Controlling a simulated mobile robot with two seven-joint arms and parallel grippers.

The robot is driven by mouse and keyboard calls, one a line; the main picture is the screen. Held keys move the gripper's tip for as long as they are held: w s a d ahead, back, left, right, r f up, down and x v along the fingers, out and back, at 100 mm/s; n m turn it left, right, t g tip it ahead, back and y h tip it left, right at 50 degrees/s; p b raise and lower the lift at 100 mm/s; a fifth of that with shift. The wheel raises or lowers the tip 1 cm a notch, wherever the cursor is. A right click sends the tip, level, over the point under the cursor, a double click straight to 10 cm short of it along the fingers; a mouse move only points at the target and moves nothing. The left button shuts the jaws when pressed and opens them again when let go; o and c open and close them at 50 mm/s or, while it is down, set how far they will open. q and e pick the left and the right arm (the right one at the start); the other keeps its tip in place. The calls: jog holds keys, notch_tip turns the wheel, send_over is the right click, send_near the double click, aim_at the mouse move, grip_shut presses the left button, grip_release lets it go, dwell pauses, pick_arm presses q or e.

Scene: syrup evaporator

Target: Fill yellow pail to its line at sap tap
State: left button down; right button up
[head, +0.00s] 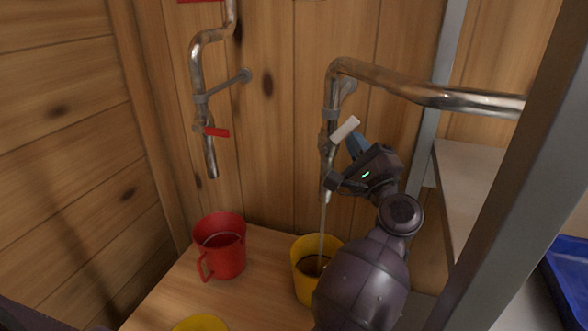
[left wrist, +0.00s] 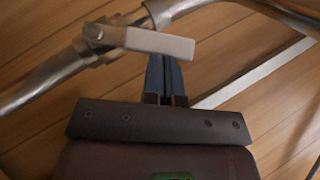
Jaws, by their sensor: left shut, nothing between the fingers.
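The yellow pail (head: 303,284) stands on the wooden surface under the sap tap, partly hidden by my left arm. A thin stream (head: 321,238) falls from the tap pipe (head: 331,152) into it. Liquid and a dark band show inside, but I cannot tell the level against the line. The tap's white lever (head: 345,129) is tilted to the side; it also shows in the left wrist view (left wrist: 160,43). My left gripper (head: 357,145) is shut and empty, with its blue fingertips (left wrist: 166,75) right by the lever; contact is unclear. My right gripper is not seen.
A red pail (head: 219,248) stands at the left beneath a second pipe with a red lever (head: 217,132). Another yellow thing (head: 200,324) is cut off at the bottom edge. A grey post (head: 505,190) and shelf (head: 470,185) stand close on the right.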

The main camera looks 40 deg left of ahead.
pick_arm(q)
notch_tip(320, 180, down, 11)
jog(key=m+t+h+p, duration=0.3)
jog(key=m+t+h, duration=0.9)
jog(key=m, duration=0.8)
jog(key=s+d+f+y, duration=0.1)
jog(key=s+d+f, duration=0.1)
jog(key=s+f, duration=0.5)
jog(key=s+a+r+m+g+h+p, duration=0.1)
jog(key=s+r+m+h+p, duration=0.8)
jog(key=m, duration=0.9)
jog(key=s+a+r+m+g+p, duration=0.1)
jog(key=s+a+m+g+p, duration=0.1)
jog(key=s+m+g+p, duration=0.4)
jog(key=shift+s+a+r+m+h+p, duration=0.4)
jog(key=shift+s+m+p, duration=1.25)
jog(key=shift+s+m, duration=2.1)
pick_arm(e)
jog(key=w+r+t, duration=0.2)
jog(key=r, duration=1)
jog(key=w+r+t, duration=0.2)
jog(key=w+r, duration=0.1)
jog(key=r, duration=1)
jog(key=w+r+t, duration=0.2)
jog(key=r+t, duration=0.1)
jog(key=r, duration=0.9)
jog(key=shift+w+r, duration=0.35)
